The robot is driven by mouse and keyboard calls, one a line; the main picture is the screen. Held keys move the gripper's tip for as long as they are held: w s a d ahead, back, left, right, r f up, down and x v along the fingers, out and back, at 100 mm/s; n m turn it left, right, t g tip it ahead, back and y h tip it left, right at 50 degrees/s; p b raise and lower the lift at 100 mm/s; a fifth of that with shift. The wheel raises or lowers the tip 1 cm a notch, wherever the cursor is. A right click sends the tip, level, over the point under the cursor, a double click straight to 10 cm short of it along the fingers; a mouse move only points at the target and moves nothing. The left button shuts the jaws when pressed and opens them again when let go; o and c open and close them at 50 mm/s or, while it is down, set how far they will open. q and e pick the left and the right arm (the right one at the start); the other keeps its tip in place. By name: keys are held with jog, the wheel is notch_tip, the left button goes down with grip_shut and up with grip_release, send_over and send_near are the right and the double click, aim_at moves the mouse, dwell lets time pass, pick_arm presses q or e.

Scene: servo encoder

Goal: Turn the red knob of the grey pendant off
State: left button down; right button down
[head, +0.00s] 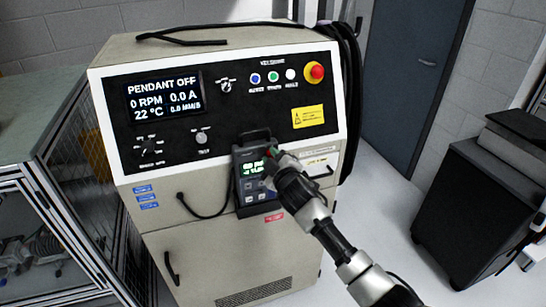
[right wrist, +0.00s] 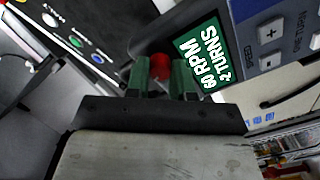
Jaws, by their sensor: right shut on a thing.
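The grey pendant (head: 250,205) hangs upright on the front of the beige control cabinet. Its green screen (right wrist: 202,50) reads 60 RPM and -2 TURNS in the right wrist view. The red knob (right wrist: 160,65) is on the pendant beside the screen. My right gripper (head: 271,153) reaches in from the lower right to the pendant's upper right. In the right wrist view its green fingertips (right wrist: 162,77) are shut on the red knob, one on each side. In the head view the gripper hides most of the knob. My left gripper is not in view.
The cabinet display (head: 163,97) reads PENDANT OFF and 0 RPM. A red emergency button (head: 316,72) sits at the panel's upper right. A black cable (head: 205,214) loops left of the pendant. A dark cart (head: 470,205) stands at right, with clear floor between.

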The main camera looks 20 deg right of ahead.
jog(key=shift+n, duration=1.2)
jog(key=c, duration=1)
grip_release()
jog(key=shift+o, duration=0.2)
jog(key=shift+s, duration=0.1)
jog(key=s+b, duration=0.2)
jog(key=s, duration=0.8)
jog(key=shift+s+d+r, duration=0.15)
jog(key=shift+s+d, duration=0.15)
